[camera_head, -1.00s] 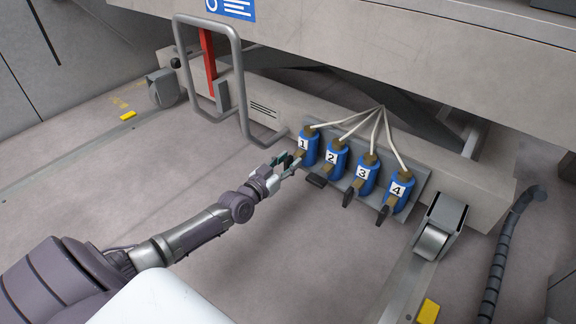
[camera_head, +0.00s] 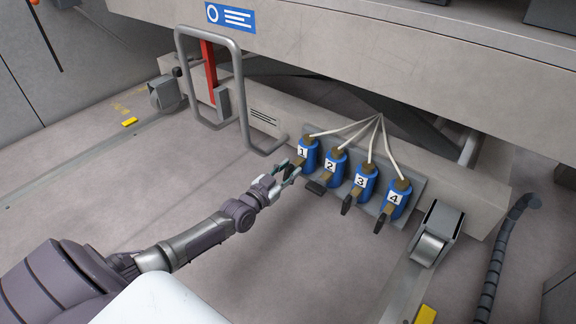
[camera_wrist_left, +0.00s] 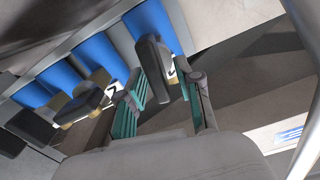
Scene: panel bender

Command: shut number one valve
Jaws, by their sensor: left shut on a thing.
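The number one valve (camera_head: 308,154) is a blue cylinder labelled 1, leftmost of a row on a grey plate in the head view. Its dark handle (camera_wrist_left: 154,62) sits between the teal-padded fingers in the left wrist view. My left gripper (camera_head: 284,176) is shut on that handle at the lower left of the valve body; the fingers partly hide the handle in the head view. My right gripper is in neither current view.
Blue valves 2 (camera_head: 334,165), 3 (camera_head: 364,184) and 4 (camera_head: 397,200) stand close on the right, with dark handles sticking out. White hoses (camera_head: 378,140) run up behind them. A grey tube frame (camera_head: 243,95) stands at the left.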

